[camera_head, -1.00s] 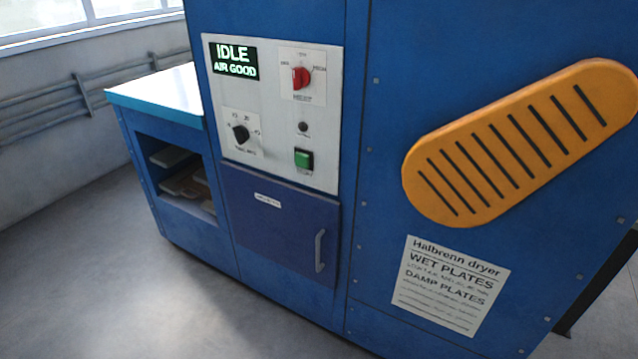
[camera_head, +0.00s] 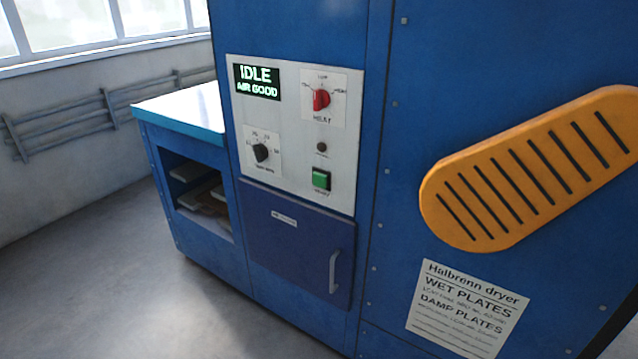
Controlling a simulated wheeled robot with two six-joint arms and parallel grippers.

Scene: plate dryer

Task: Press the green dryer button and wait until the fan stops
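The blue dryer (camera_head: 405,250) fills the middle and right of the head view. The display (camera_head: 257,81) at the panel's upper left reads "IDLE" and "AIR GOOD" in green. A red knob (camera_head: 321,99) sits above the button, with a small dark round spot (camera_head: 321,147) between them. A black dial (camera_head: 261,152) is at the panel's lower left. Neither of my grippers shows in the view.
A closed drawer or door (camera_head: 290,240) with a handle is below the panel. An orange slotted cover (camera_head: 530,170) is on the right, above a printed notice (camera_head: 467,308). A white-topped side bench (camera_head: 190,110) with an open shelf stands left. Floor at lower left is clear.

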